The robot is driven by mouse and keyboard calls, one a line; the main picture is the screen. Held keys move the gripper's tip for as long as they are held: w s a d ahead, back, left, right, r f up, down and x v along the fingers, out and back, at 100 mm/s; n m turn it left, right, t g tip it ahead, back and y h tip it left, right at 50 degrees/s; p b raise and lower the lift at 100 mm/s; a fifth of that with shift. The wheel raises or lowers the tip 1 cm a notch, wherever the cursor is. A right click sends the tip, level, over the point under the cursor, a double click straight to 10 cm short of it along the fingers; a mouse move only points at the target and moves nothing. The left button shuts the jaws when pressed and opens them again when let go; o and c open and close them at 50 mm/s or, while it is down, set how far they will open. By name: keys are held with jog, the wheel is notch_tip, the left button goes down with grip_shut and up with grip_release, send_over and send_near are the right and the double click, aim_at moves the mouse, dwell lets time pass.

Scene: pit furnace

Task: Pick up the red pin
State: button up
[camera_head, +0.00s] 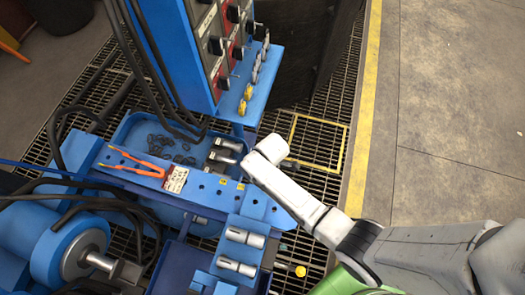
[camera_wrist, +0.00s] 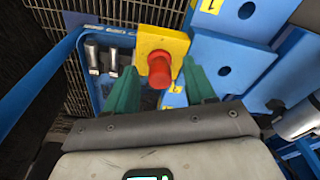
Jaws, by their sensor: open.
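The red pin (camera_wrist: 159,70) is a short red cylinder on a square yellow block (camera_wrist: 165,45), seen in the wrist view. My gripper (camera_wrist: 161,90) is open, its two green fingers on either side of the red pin in the picture. I cannot tell whether the fingers touch it or how far below them it is. I cannot make out the pin in the head view, where the white end of my arm reaches over the right end of the blue bench.
A blue tray (camera_head: 120,139) with dark pieces and metal cylinders (camera_head: 225,150) lies by the blue bench (camera_head: 205,187). Orange-handled pliers (camera_head: 140,164) lie on the bench. A blue control cabinet (camera_head: 180,50) stands behind. The concrete floor (camera_head: 455,100) is clear at right.

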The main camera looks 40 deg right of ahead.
jog(key=shift+f, duration=0.4)
grip_shut()
